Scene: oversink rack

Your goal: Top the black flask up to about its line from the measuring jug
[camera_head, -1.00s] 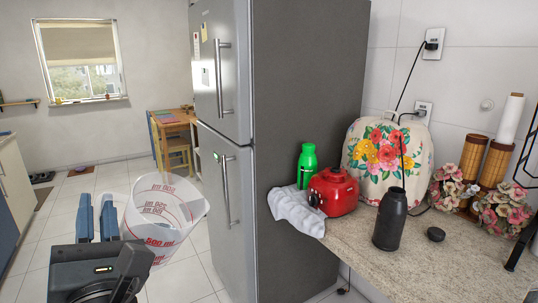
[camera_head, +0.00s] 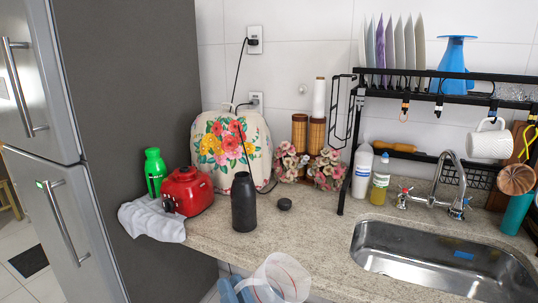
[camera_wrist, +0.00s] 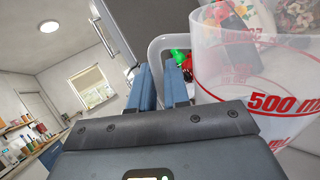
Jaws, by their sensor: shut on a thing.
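The black flask (camera_head: 243,203) stands upright on the stone counter, left of the sink; no line on it can be made out. A small round black lid (camera_head: 285,204) lies on the counter to its right. The clear measuring jug (camera_head: 282,278) with red markings is at the bottom of the head view, in front of the counter edge. It fills the right of the wrist view (camera_wrist: 255,100); how much liquid it holds is unclear. My gripper (camera_wrist: 160,82) has its blue fingers shut on the jug's handle; the fingers (camera_head: 235,291) partly show in the head view.
A red pot (camera_head: 187,192), a green bottle (camera_head: 155,172) and a grey cloth (camera_head: 152,219) lie left of the flask. A floral cover (camera_head: 230,150) stands behind it. The sink (camera_head: 440,255) and black rack (camera_head: 345,160) are to the right. Counter in front of the flask is clear.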

